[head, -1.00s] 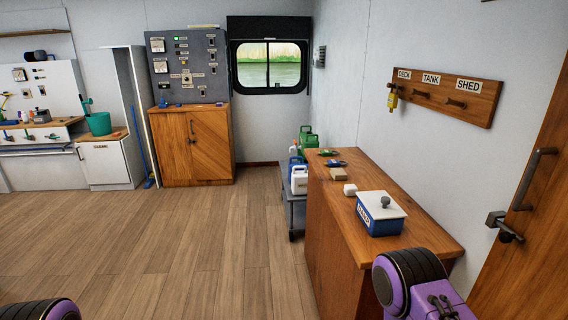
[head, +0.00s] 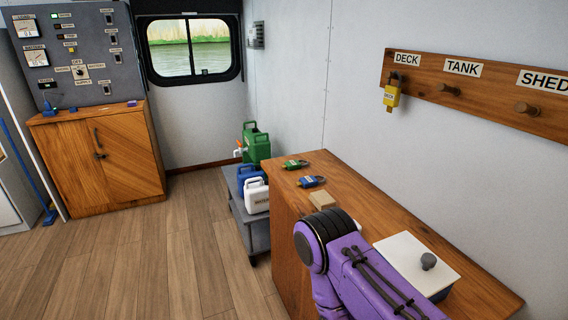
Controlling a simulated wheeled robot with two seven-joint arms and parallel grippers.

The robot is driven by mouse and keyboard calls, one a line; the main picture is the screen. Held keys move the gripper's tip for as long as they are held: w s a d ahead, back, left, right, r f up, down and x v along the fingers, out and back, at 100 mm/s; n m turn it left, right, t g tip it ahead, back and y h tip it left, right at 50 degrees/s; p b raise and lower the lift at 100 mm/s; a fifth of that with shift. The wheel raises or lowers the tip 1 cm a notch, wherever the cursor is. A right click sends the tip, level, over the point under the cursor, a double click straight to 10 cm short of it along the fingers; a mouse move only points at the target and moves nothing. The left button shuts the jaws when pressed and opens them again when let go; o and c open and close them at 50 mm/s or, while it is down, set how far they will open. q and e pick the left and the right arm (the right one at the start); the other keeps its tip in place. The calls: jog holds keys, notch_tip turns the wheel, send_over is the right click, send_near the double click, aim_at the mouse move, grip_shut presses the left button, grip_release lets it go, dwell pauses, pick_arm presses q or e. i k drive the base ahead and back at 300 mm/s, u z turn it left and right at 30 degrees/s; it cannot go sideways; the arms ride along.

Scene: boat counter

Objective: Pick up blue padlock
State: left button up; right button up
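The blue padlock (head: 312,181) lies on the wooden counter (head: 385,205), toward its far end. It has a small pale label, and its fine detail is too small to make out. A green padlock (head: 295,164) lies just beyond it, apart from it. A purple and black part of my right arm rises in front of the counter, nearer to me than the padlock. Neither gripper shows in the head view, so I cannot see their fingers.
A tan block (head: 322,200) sits just in front of the blue padlock. A white-lidded box (head: 418,262) stands nearer, partly behind my arm. A grey cart (head: 252,213) with jugs stands left of the counter. A peg board (head: 470,85) hangs on the wall.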

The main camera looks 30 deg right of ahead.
aim_at(307, 181)
jog(key=i, duration=2.5)
jog(key=z, duration=3.1)
